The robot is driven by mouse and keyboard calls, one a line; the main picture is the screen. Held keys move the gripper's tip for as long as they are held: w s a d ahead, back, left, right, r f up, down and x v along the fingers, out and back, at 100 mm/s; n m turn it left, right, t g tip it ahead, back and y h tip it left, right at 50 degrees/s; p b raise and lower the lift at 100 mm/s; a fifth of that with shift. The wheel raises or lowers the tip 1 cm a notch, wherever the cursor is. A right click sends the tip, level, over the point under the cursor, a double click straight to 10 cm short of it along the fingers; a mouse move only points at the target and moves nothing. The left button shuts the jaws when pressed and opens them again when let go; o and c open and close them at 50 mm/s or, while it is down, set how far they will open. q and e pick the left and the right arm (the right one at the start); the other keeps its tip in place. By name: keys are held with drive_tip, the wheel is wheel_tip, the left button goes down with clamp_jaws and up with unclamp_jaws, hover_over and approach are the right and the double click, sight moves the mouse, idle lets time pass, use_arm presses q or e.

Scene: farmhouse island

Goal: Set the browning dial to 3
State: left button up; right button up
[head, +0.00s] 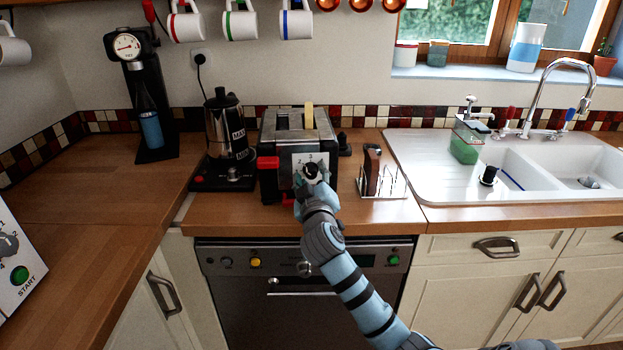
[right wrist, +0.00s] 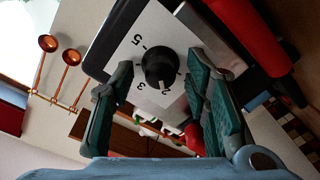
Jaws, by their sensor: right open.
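The toaster (head: 283,125) stands on the wooden counter, a pale slice sticking up from its slot. Its front has a white plate (head: 299,159) with numbers and a black browning dial (head: 311,171). In the right wrist view the dial (right wrist: 158,68) sits on the plate (right wrist: 142,50), which appears rotated. Its white pointer mark faces lower right, near the 2 and away from the 3. My right gripper (head: 307,184) is at the toaster front. In the wrist view its open fingers (right wrist: 160,72) lie on either side of the dial; contact cannot be told. My left gripper is not in view.
A moka pot (head: 226,125) on a black hotplate stands left of the toaster. A wire rack (head: 384,184) with a brown item stands close on the right, then the white sink (head: 430,160). A red toaster part (head: 267,163) sits left of the dial. Bare counter lies farther left.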

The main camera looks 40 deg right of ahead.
clamp_jaws()
drive_tip(key=shift+m, duration=0.3)
drive_tip(key=m+b, duration=0.1)
drive_tip(key=m, duration=0.3)
drive_tip(key=shift+f, duration=0.1)
drive_tip(key=m+b, duration=0.2)
drive_tip(key=m, duration=0.3)
idle(0.6)
